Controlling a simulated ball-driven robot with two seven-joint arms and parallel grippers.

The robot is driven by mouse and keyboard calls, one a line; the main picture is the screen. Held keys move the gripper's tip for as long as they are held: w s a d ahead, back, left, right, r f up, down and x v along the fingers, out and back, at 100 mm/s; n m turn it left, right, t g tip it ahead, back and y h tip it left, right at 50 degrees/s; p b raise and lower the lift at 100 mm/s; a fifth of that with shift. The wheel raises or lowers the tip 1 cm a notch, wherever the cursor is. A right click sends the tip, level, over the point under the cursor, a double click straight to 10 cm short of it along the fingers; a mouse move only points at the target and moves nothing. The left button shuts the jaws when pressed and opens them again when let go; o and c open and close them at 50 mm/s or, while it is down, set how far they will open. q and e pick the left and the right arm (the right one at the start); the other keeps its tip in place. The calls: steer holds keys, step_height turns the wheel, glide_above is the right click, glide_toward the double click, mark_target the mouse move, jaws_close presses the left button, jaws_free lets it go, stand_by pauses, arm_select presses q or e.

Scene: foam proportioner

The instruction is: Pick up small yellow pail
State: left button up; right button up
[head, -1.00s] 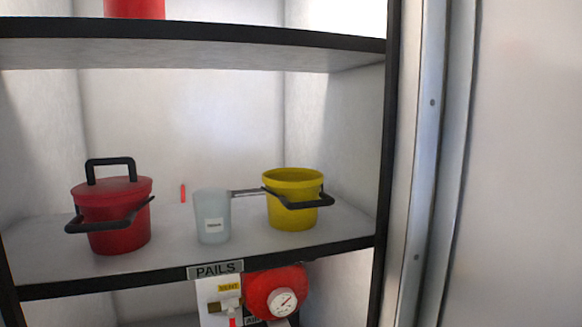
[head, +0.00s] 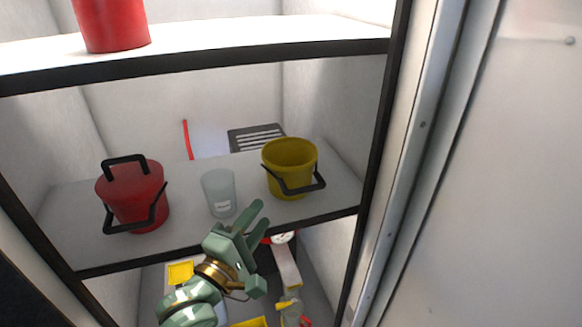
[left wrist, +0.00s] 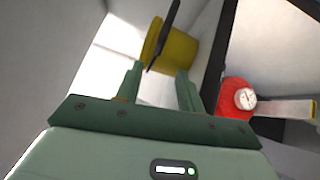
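The small yellow pail (head: 289,166) stands upright on the middle shelf, right of centre, with its black handle hanging down at its front. My left gripper (head: 258,222) is in front of the shelf's front edge, below and to the left of the pail. Its two fingers are apart with nothing between them. In the left wrist view the yellow pail (left wrist: 172,52) lies beyond the open fingers (left wrist: 158,82), its dark handle crossing it. The pail and the fingers look apart. My right gripper is not in view.
A black frame post (head: 374,150) rises to the right. A red gauge (left wrist: 238,98) sits below the shelf edge.

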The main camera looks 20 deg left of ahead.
mark_target(293, 176)
arm_select(q)
steer(key=p+x, duration=0.2)
steer(key=x, duration=0.7)
steer(key=shift+w+a, duration=0.15)
steer(key=shift+w, duration=0.05)
steer(key=shift+s, duration=0.1)
steer(key=shift+c, duration=0.4)
jaws_close()
